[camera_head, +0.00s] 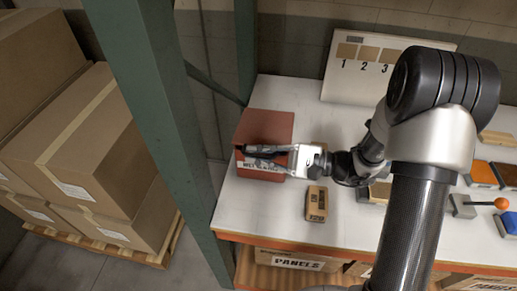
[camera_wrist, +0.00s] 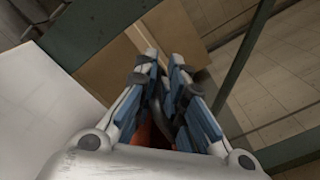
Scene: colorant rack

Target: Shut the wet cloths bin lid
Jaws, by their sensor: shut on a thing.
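The wet cloths bin (camera_head: 262,173) is a red box at the left end of the white bench, with a partly hidden pale label on its front. Its red lid panel (camera_head: 267,124) shows behind my gripper, with a dark band along its near edge. I cannot tell how far the lid stands open. My gripper (camera_head: 250,152) reaches in from the right, across the front of the bin. In the wrist view my gripper (camera_wrist: 163,62) has its fingers close together around a dark piece, which seems to be part of the lid. Red bin surface (camera_wrist: 150,133) shows below the fingers.
A green post (camera_head: 165,120) stands just left of the bin. A small labelled block (camera_head: 317,204) lies right of it. A numbered board (camera_head: 375,75) stands behind. Cardboard boxes (camera_head: 95,140) sit on a pallet at left. Bare bench lies in front of the bin.

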